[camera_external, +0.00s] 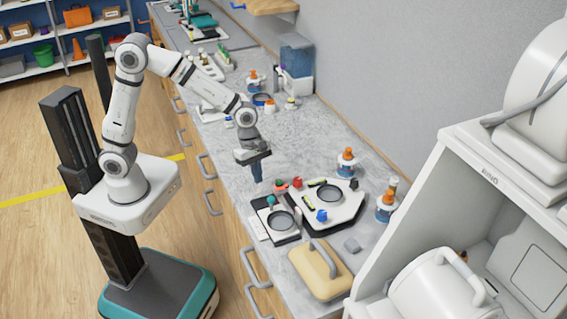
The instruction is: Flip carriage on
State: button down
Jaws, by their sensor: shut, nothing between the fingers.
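My gripper (256,178) is shut and empty, pointing down over the counter. It is just above and left of a small black-and-white device (283,222) with a round dark-rimmed disc and a teal knob. To its right is a larger white angular device (346,208) with a round disc, red knobs, a blue knob and yellow-green strips. I cannot tell which part is the carriage or read any switch position. My gripper appears apart from both devices.
A tan block with a grey handle (320,272) lies in front. Orange-topped bottles (347,163) stand behind the larger device. White machines (440,290) fill the right side. The grey counter (225,150) has some bare room left of my gripper.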

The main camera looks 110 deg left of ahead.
jog(key=v, duration=0.6)
jog(key=shift+s, duration=0.1)
jog(key=shift+f, duration=0.1)
jog(key=s+d+r+m, duration=0.1)
jog(key=s+d+m, duration=0.5)
jog(key=s+m, duration=0.4)
jog(key=s+d+r+m+y, duration=0.1)
jog(key=s+d+m, duration=0.6)
jog(key=m, duration=1.2)
jog(key=s, duration=0.4)
jog(key=shift+s+r+t+y, duration=0.3)
jog(key=shift+s+r, duration=0.05)
